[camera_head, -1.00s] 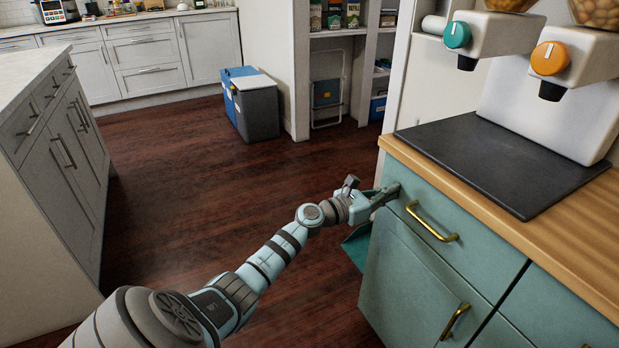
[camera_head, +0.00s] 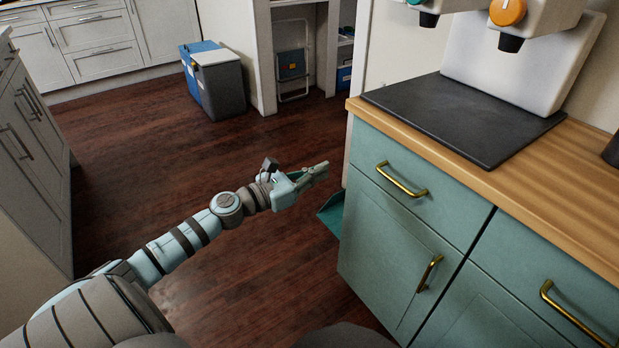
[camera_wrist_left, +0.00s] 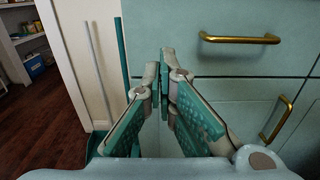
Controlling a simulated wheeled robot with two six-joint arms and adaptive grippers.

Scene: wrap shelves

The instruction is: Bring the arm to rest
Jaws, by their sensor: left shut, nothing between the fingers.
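My left arm reaches in from the lower left of the head view over the dark wood floor. Its gripper (camera_head: 320,170) is held out in front of the left end of the teal cabinet (camera_head: 400,235). In the left wrist view the two teal-and-grey fingers (camera_wrist_left: 164,70) are together with nothing between them. The cabinet front fills the space behind them there. My right gripper is not in either view.
A teal dustpan (camera_head: 332,212) stands by the cabinet's left end. Brass handles (camera_head: 401,180) stick out from the cabinet front. The wooden counter (camera_head: 480,165) holds a black mat and a white dispenser. A blue and grey bin (camera_head: 214,82) stands farther back. The floor between is clear.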

